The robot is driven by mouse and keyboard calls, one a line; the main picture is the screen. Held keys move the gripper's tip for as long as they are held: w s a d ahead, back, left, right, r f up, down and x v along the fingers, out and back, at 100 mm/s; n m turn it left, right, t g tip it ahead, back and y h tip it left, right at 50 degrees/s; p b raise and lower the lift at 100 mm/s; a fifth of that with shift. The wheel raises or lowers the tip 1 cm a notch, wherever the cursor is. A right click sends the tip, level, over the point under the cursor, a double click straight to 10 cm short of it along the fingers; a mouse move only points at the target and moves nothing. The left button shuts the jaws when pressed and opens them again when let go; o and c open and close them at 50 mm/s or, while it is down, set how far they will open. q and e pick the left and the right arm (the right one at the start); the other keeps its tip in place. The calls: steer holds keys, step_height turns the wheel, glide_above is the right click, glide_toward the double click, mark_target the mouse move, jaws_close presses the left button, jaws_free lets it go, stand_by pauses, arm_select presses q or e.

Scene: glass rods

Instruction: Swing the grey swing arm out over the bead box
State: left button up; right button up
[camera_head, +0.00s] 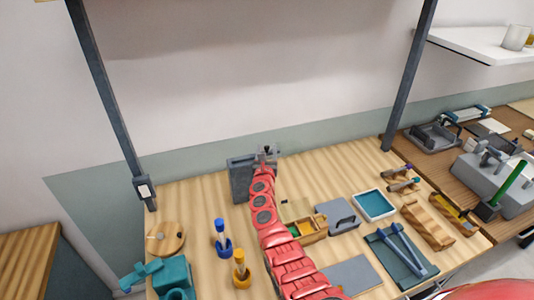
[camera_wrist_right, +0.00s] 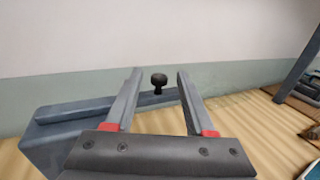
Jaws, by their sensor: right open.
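The grey swing arm (camera_wrist_right: 70,110) runs across the wrist view as a long bar from a grey block at the left, with a black knob (camera_wrist_right: 158,80) standing up near its far end. In the head view its grey stand (camera_head: 240,180) is at the back of the table. My right gripper (camera_head: 267,152) is open beside the stand's top; in the wrist view its fingers (camera_wrist_right: 158,74) lie on either side of the knob, with gaps on both sides. The bead box (camera_head: 318,233), a wooden tray with coloured compartments, is partly hidden behind my right arm. My left gripper is not in view.
A grey lidded box (camera_head: 338,217) and a teal tray (camera_head: 376,205) are right of the bead box. Blue (camera_head: 221,236) and yellow (camera_head: 241,268) holders stand left of my arm.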

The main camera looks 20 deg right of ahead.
steer(key=shift+w+d+f+b, duration=0.1)
steer(key=shift+w+f+b, duration=0.1)
steer(key=shift+w, duration=0.2)
steer(key=shift+w+d+f+b, duration=0.1)
steer(key=shift+w+b, duration=0.1)
steer(key=shift+w, duration=0.15)
steer(key=shift+w+r, duration=0.15)
steer(key=shift+r, duration=0.15)
steer(key=shift+d, duration=0.1)
steer(key=shift+c, duration=0.2)
jaws_close()
stand_by(0.5)
